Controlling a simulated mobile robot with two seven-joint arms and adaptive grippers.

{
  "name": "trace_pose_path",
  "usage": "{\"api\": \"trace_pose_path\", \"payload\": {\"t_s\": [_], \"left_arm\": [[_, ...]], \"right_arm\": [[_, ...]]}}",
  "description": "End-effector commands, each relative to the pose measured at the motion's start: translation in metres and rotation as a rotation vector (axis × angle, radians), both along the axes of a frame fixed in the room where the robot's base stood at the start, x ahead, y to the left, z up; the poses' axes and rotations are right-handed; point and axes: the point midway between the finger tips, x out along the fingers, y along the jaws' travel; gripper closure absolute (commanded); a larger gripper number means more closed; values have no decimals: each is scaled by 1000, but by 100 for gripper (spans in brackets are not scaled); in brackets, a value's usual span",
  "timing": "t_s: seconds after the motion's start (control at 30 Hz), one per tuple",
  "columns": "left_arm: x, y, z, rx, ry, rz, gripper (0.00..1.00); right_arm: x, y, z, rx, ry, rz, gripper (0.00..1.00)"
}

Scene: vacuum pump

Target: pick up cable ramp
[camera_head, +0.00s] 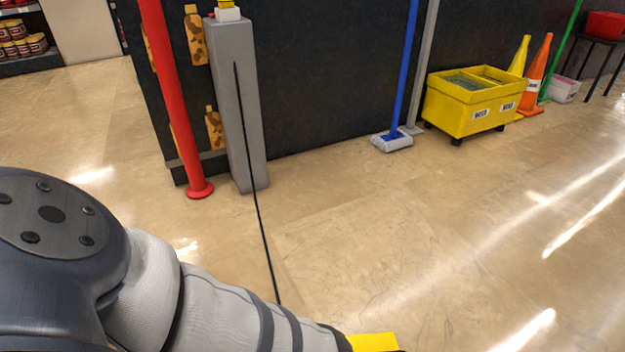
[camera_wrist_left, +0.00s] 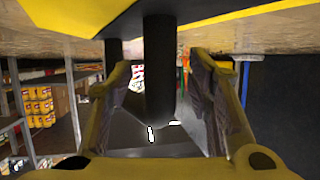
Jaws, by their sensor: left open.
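A black and yellow piece, which looks like the cable ramp (camera_wrist_left: 80,25), spans the top of the left wrist view, very close to the camera. A yellow end (camera_head: 372,342) shows at the bottom edge of the head view, beside my left forearm; I cannot tell whether it is the same ramp. My left gripper (camera_wrist_left: 160,92) is open. A dark upright bar (camera_wrist_left: 158,70) shows between its fingers with gaps on both sides; I cannot tell if it is cable. My left gripper is hidden in the head view, and my right gripper is out of view.
A thin black cable (camera_head: 262,232) runs from the grey post (camera_head: 240,100) down to the floor. A red post (camera_head: 172,95) stands beside it. A yellow mop bucket (camera_head: 468,105), mop head (camera_head: 391,142) and orange cone (camera_head: 538,75) line the dark wall. The floor at right is clear.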

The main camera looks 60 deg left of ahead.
Motion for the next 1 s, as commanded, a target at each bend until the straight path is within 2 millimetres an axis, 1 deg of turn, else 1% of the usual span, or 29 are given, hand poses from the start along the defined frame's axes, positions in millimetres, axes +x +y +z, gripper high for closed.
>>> {"api": "trace_pose_path", "payload": {"t_s": [0.2, 0.23, 0.27, 0.3, 0.37, 0.4, 0.43, 0.83, 0.93, 1.0], "left_arm": [[1, 0, -1, 0, 2, 0, 54], [1, 0, -1, 0, 2, 0, 58], [1, 0, 0, 0, 2, 0, 65], [1, 0, 0, 0, 2, 0, 74], [1, 0, -1, 0, 2, 0, 88], [1, 0, 0, 0, 2, 0, 97], [1, 0, 0, 0, 2, 0, 100], [2, 0, 1, 0, -1, 0, 100], [1, 0, 7, 0, 0, 0, 100], [1, 0, 14, 0, 0, 0, 100]], "right_arm": [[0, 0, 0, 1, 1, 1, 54], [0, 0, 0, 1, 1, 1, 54], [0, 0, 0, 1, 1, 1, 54], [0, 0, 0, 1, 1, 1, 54], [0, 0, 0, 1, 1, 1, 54], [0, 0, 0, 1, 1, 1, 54], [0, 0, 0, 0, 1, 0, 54], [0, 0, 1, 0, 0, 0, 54], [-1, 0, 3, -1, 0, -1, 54], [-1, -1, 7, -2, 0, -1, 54]]}}
